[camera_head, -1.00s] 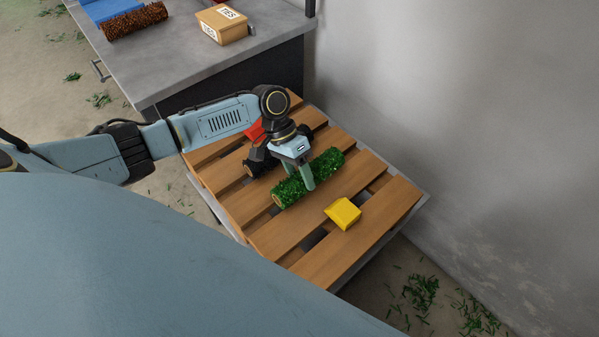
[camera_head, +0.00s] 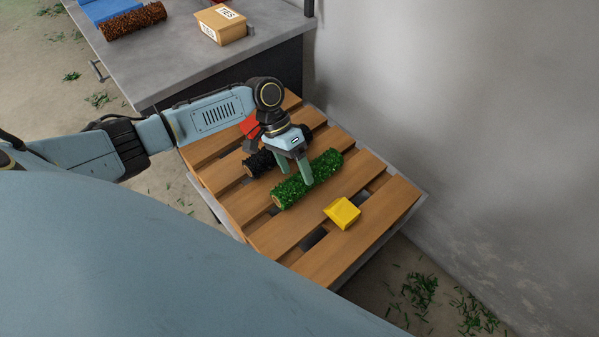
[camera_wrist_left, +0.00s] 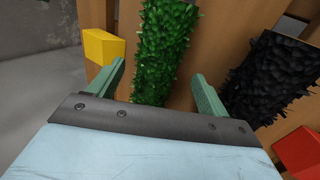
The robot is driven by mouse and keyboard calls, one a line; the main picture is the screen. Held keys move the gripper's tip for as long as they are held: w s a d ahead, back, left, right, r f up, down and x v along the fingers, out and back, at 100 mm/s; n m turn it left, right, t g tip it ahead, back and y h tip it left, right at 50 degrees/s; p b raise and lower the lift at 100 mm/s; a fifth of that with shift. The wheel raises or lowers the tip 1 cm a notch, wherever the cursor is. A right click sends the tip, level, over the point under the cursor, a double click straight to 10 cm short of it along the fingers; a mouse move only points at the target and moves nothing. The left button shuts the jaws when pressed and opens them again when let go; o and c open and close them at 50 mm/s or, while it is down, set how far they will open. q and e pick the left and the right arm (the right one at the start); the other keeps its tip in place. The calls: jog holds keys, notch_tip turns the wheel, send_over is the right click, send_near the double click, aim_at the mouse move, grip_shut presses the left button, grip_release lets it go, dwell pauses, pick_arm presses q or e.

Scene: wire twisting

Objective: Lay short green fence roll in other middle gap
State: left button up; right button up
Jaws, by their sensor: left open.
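The short green fence roll (camera_head: 320,172) lies on the slatted wooden pallet (camera_head: 285,235), along the slats, in line with a gap near the middle. My left gripper (camera_head: 293,182) is open over the roll in the head view, its fingers apart. In the left wrist view the green roll (camera_wrist_left: 165,45) lies ahead of the open fingers (camera_wrist_left: 160,85) and passes between them. I cannot tell whether a finger touches it. My right gripper is not in view.
A black roll (camera_head: 258,163) lies in another gap, with a red block (camera_head: 250,125) beyond it. A yellow block (camera_head: 343,212) sits on the nearer slats. A grey bench (camera_head: 170,60) with a brown roll (camera_head: 133,21) and a TIES box (camera_head: 222,25) stands behind. A wall is at right.

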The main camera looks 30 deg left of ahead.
pick_arm(q)
jog(key=p+v, duration=0.2)
jog(key=v, duration=0.9)
jog(key=shift+d+r+p, duration=0.3)
jog(key=shift+p, duration=0.05)
jog(key=shift+s, duration=0.15)
